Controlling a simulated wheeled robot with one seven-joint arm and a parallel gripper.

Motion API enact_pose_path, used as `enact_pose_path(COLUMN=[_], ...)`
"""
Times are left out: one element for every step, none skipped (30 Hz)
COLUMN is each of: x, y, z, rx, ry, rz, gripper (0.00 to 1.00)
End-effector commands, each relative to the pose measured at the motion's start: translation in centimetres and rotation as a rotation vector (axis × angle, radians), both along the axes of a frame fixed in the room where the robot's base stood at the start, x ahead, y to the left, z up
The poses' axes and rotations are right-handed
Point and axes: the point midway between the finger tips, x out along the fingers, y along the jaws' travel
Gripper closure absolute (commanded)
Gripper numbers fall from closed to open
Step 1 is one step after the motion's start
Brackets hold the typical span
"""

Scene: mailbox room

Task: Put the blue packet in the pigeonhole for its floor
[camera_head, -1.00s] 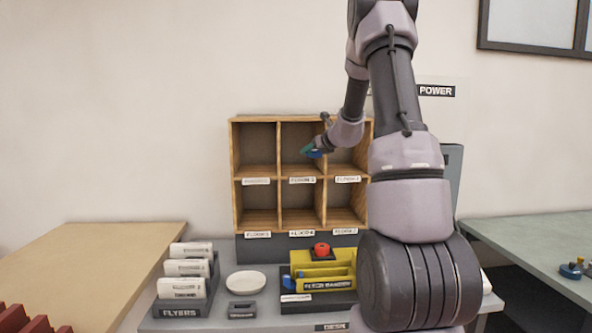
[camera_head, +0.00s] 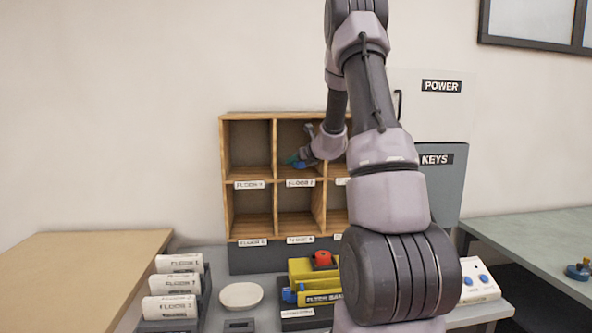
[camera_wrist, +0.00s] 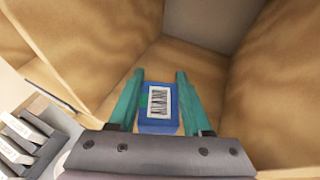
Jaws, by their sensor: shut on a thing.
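The blue packet (camera_wrist: 158,121) shows a white barcode label in the wrist view, between the two teal fingers. My gripper (camera_wrist: 159,85) is shut on it. The wooden pigeonhole rack (camera_head: 224,150) stands at the back of the desk. In the head view my gripper (camera_head: 298,161) is at the top middle pigeonhole, above the label "FLOOR 2" (camera_head: 300,183). In the wrist view wooden walls (camera_wrist: 120,45) surround the fingers. The packet's floor marking cannot be read. My arm hides part of the rack's right column.
Labelled flyers (camera_head: 178,283) stand at the desk's left beside a white dish (camera_head: 241,295). A yellow device (camera_head: 300,268) with a red knob sits below the rack. A grey "KEYS" cabinet (camera_head: 445,190) is at the right. Side tables (camera_head: 75,270) flank the desk.

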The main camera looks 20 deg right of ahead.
Motion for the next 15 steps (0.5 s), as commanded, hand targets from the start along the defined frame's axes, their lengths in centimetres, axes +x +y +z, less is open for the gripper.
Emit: enact_pose_path(x=[0.0,0.0,0.0,0.0,0.0,0.0,0.0,0.0,0.0,0.0,0.0,0.0,0.0,0.0,0.0], y=[0.0,0.0,0.0,0.0,0.0,0.0,0.0,0.0,0.0,0.0,0.0,0.0,0.0,0.0,0.0], z=[-1.0,-1.5,-2.0,-2.4,-2.7,-3.0,-3.1,-3.2,-3.2,-3.2,-3.2,-3.2,-3.2,-3.2,-3.2], rx=[0.002,0.003,0.003,0.001,0.002,0.003,0.001,0.001,0.000,0.000,0.000,0.000,0.000,0.000,0.000], ry=[0.004,0.004,0.004,0.003,0.003,0.002,0.001,0.001,0.001,0.000,0.000,0.000,0.000,0.000,0.001], rz=[-0.001,0.000,0.000,-0.001,-0.001,-0.001,0.000,0.000,0.000,0.000,0.000,0.000,0.000,0.000,0.000], gripper=[1.00,1.00,1.00,1.00,1.00,1.00,1.00,1.00,1.00,1.00,1.00,1.00,1.00,1.00,1.00])
